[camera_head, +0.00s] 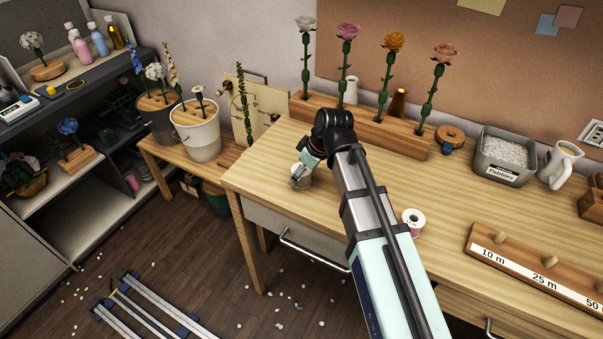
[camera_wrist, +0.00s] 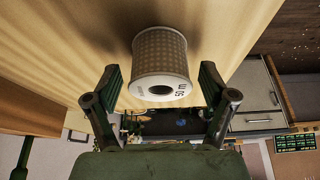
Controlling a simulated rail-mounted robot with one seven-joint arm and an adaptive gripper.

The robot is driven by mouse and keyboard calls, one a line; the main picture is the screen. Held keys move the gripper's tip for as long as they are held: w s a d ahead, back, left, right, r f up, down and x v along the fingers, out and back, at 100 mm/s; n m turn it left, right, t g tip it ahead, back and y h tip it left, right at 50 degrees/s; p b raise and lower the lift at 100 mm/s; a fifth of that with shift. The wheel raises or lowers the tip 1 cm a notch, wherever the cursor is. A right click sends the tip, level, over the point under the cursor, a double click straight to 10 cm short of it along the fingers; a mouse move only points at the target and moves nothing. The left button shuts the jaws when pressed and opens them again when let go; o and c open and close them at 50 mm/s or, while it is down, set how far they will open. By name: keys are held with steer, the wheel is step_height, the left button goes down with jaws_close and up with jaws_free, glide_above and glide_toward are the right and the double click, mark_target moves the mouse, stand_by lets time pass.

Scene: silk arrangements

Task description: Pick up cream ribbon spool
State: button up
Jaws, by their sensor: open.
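The cream ribbon spool (camera_head: 303,178) stands on the wooden table near its front left edge, partly hidden by my gripper (camera_head: 300,172) in the head view. My gripper (camera_wrist: 160,80) is open, with one finger on each side of the spool. Gaps show between the fingers and the spool, so they do not appear to grip it.
A second spool (camera_head: 412,221) with a white end and pinkish winding stands to the right. A wooden flower rack (camera_head: 370,128) runs along the back. A pebble bin (camera_head: 503,157), white jug (camera_head: 560,166) and measured peg board (camera_head: 535,272) are to the right.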

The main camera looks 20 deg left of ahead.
steer(key=shift+a+f, duration=0.1)
steer(key=shift+f, duration=0.2)
steer(key=c, duration=1.3)
steer(key=shift+o, duration=0.2)
steer(key=shift+r, duration=0.15)
